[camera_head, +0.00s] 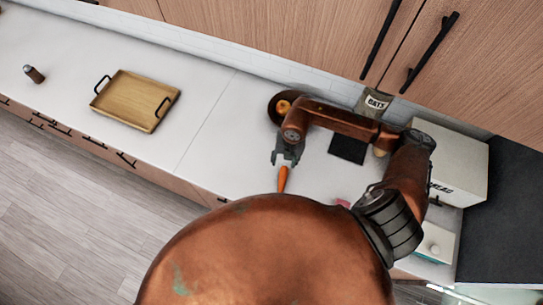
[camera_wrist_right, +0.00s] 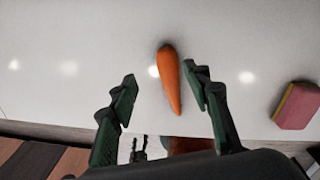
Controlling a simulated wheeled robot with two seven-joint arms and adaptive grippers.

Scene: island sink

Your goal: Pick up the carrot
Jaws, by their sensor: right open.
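The orange carrot (camera_head: 283,179) lies on the white countertop, just below my right gripper (camera_head: 286,160) in the head view. In the right wrist view the carrot (camera_wrist_right: 169,78) lies lengthwise between the two fingers of my right gripper (camera_wrist_right: 160,88), closer to the right finger. The fingers are spread apart and hold nothing. I cannot tell whether the right finger touches the carrot. In the head view part of the carrot's lower end is hidden behind my copper-coloured body. My left gripper does not show in either view.
A pink and yellow sponge (camera_wrist_right: 297,105) lies right of the carrot. A wooden tray (camera_head: 136,100) and a small shaker (camera_head: 34,74) stand on the left counter. An oats bag (camera_head: 373,102), a dark square (camera_head: 348,148) and a white bread box (camera_head: 452,160) are at the right.

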